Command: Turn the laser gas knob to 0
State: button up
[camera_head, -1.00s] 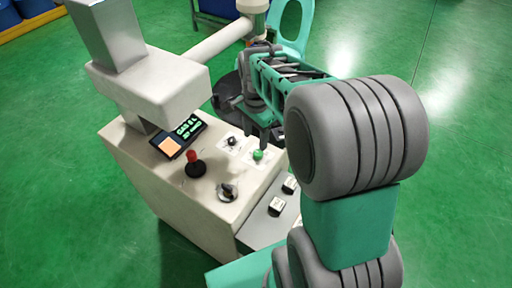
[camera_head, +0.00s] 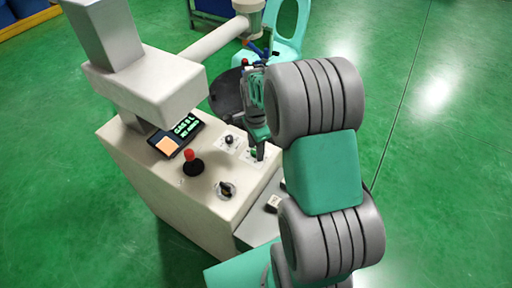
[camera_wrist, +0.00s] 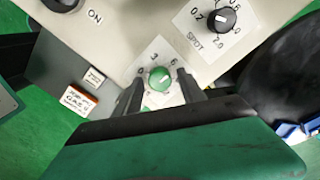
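The green knob (camera_wrist: 159,78) is on a white dial plate with printed numbers, among them 3 and 6, in the wrist view. Its exact pointer setting is hard to read. My gripper (camera_wrist: 160,84) is open, one dark finger on each side of the knob, with visible gaps and no clear contact. In the head view my gripper (camera_head: 259,150) is over the panel's right part and hides the green knob. A dark display (camera_head: 186,127) shows green text starting with GAS; the number looks like 8 but is small.
A black SPOT knob (camera_wrist: 220,18) is close to the right finger. A black switch (camera_head: 225,189), marked ON, and a red-topped joystick (camera_head: 192,162) are on the panel (camera_head: 215,170). Small signs (camera_wrist: 78,98) sit left of the fingers. A teal chair (camera_head: 289,30) stands behind.

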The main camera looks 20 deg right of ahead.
grip_shut()
jog(key=shift+n, duration=0.4)
jog(key=n, duration=0.4)
jog(key=shift+n, duration=0.3)
jog(key=n, duration=1.2)
jog(key=shift+w+n, duration=0.1)
jog(key=shift+n, duration=0.3)
jog(key=n, duration=0.6)
jog(key=shift+a+n+b, duration=0.1)
jog(key=shift+n+b, duration=0.2)
jog(key=shift+n, duration=0.1)
